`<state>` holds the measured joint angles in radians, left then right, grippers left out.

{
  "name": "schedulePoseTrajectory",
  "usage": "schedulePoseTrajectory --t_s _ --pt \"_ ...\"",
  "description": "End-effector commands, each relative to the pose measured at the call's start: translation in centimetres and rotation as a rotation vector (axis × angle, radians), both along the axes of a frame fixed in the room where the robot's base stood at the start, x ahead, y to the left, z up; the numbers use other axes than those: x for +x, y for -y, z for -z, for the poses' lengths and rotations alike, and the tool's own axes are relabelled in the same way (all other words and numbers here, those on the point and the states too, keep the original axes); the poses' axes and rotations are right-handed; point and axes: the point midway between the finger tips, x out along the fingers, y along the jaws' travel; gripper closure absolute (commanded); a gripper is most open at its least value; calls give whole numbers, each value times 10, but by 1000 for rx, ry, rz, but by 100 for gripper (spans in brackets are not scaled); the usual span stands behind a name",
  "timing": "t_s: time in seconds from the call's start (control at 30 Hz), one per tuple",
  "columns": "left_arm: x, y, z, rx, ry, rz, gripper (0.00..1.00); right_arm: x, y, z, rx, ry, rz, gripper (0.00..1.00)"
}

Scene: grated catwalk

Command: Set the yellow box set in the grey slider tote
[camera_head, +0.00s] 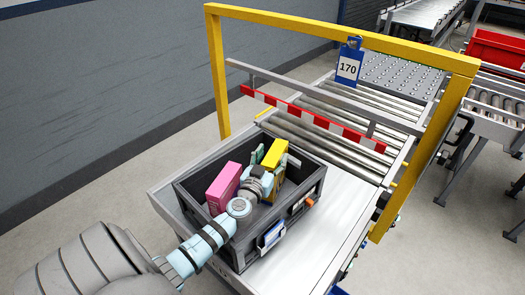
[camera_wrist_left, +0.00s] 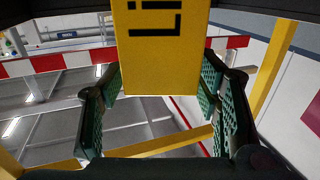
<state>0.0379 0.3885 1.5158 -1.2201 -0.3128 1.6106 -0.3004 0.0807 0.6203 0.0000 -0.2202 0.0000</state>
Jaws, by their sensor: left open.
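The yellow box (camera_head: 273,152) stands inside the grey tote (camera_head: 316,184), toward its far side, with its top above the rim. My left gripper (camera_head: 269,174) reaches into the tote from the near left and is at the yellow box. In the left wrist view, the yellow box (camera_wrist_left: 161,50) with black marking lies between the green-padded fingers of my left gripper (camera_wrist_left: 161,80). The fingers are open, one on each side, with visible gaps. The lower part of the box is hidden by the gripper and tote in the head view. My right gripper is not in view.
A pink box (camera_head: 222,187) and a green-white item (camera_head: 257,154) are also in the tote. The tote sits on a conveyor (camera_head: 323,233).

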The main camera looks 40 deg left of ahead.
Motion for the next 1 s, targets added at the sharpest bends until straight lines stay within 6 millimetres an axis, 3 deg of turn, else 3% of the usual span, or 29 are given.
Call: schedulePoseTrajectory --t_s 0.2,0.4,1.0 --pt "-56 19 3 1 -1 2 43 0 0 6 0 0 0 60" --pt "-82 28 2 1 0 0 43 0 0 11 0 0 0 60" --pt "-84 29 0 0 1 0 43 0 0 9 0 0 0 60"
